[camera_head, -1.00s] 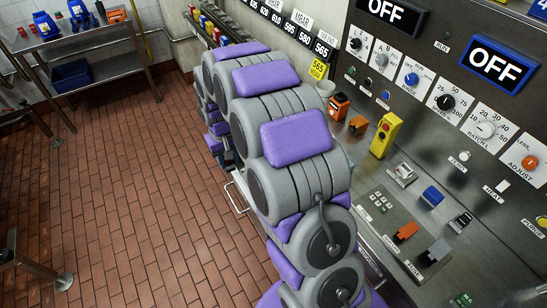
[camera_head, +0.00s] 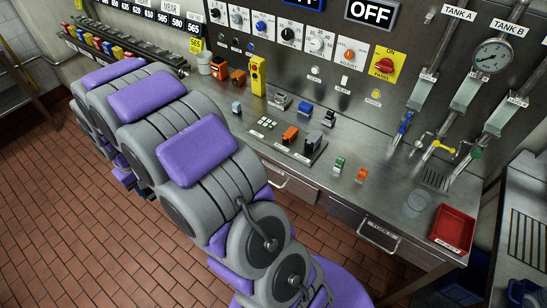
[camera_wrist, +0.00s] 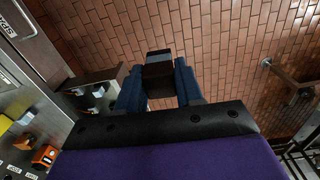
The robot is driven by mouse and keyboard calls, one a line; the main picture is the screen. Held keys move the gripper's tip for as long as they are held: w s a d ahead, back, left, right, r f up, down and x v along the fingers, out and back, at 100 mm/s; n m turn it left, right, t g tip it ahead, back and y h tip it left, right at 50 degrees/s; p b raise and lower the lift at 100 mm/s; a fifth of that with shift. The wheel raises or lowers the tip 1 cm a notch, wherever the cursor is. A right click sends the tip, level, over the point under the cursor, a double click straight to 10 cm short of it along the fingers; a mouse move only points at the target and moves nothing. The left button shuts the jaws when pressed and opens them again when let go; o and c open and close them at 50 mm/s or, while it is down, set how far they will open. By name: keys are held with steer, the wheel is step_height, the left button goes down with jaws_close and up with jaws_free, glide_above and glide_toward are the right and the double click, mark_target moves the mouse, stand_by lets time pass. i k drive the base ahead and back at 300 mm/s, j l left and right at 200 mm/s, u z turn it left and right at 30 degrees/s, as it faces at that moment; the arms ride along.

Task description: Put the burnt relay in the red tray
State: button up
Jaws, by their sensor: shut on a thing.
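The red tray (camera_head: 453,224) sits at the right end of the steel counter, with a white label on its front. In the wrist view, my gripper (camera_wrist: 159,82) has its two blue fingers on either side of a small dark block with a greyish part, taken to be the burnt relay (camera_wrist: 158,74). It is held above the brick floor, away from the counter. In the head view, my arm's large grey and purple links hide most of my gripper and the relay. The tray is far to the right of my arm.
The counter holds a yellow control box (camera_head: 258,76), a blue block (camera_head: 305,109), orange and grey blocks in a labelled holder, and small green (camera_head: 338,165) and orange (camera_head: 361,174) pieces. A clear glass (camera_head: 417,203) stands left of the tray, below valve pipes.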

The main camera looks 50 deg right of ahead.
mark_target(450, 230)
steer(key=k+z, duration=0.1)
steer(key=z, duration=0.35)
steer(key=k+j+z, duration=0.1)
steer(key=z, duration=0.3)
steer(key=k+z, duration=0.1)
steer(key=z, duration=2.55)
